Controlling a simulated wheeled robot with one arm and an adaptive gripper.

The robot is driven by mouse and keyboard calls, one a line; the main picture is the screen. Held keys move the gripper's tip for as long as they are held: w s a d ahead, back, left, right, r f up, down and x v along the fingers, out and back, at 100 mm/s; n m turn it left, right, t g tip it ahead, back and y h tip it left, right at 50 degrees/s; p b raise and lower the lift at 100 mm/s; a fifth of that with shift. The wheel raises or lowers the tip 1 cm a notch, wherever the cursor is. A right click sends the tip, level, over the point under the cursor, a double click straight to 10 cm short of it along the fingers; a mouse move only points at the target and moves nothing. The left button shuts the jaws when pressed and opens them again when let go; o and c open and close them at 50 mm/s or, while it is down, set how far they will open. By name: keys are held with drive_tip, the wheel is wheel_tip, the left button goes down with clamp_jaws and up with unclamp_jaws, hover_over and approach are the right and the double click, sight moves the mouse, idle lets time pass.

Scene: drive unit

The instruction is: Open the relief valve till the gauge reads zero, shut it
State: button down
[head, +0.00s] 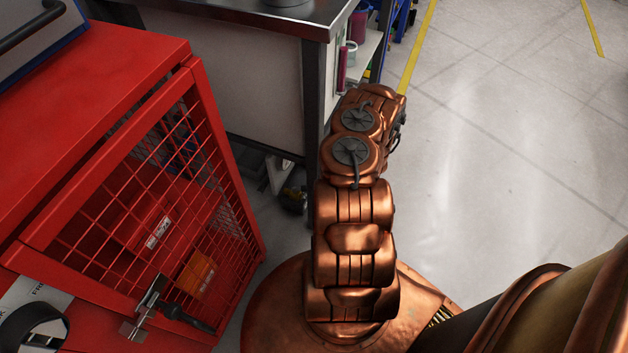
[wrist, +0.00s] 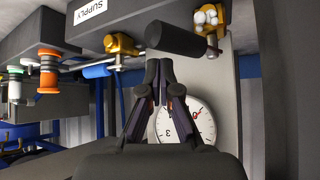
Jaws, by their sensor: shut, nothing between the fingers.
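In the wrist view my gripper (wrist: 158,62) is shut and empty. Its fingertips are just below a dark cylinder (wrist: 176,39); I cannot tell whether they touch. A round white gauge (wrist: 206,124) with dark and red figures is partly hidden behind the fingers. Its needle reading cannot be made out. A brass fitting with a pale lobed knob (wrist: 205,17) is at the upper right, by the cylinder. Another brass fitting (wrist: 121,46) is left of it, near the SUPPLY label (wrist: 88,10). I cannot tell which one is the relief valve. The head view does not show my gripper.
In the wrist view, orange-capped (wrist: 47,72) and green-capped (wrist: 14,90) fittings and a blue hose (wrist: 97,71) are at left. In the head view, a red mesh cage (head: 165,190) and a workbench (head: 262,75) stand beside my arm. Floor at right is clear.

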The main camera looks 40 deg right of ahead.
drive_tip(key=v, duration=0.9)
drive_tip(key=shift+r, duration=0.15)
